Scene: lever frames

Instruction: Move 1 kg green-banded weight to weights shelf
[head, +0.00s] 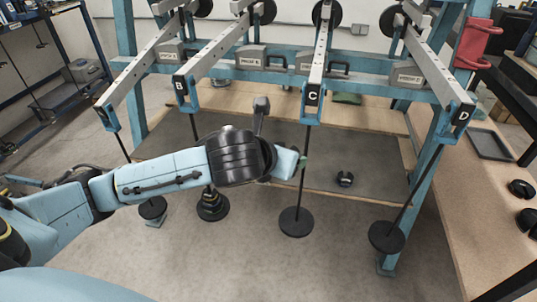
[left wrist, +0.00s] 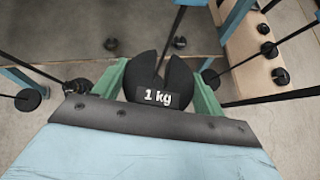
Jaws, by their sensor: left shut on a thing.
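My left gripper (head: 302,162) is beside the hanger rod under lever C (head: 312,95). In the left wrist view its green fingers (left wrist: 160,90) are shut on a black slotted weight (left wrist: 158,82) marked "1 kg". The slot faces away from the wrist, and a dark rod shows at the slot; I cannot tell whether the rod is inside it. No green band shows on the weight. In the head view the weight is hidden by the gripper. My right gripper is not in view. No shelf is clearly labelled as the weights shelf.
Hangers with discs hang from levers A, B, C and D; C's base disc (head: 296,222) is below my gripper. A black weight (head: 345,179) sits on the grey mat. Black weights (head: 521,189) and a tray (head: 489,145) lie on the right bench (head: 462,215). Blue frame posts stand around.

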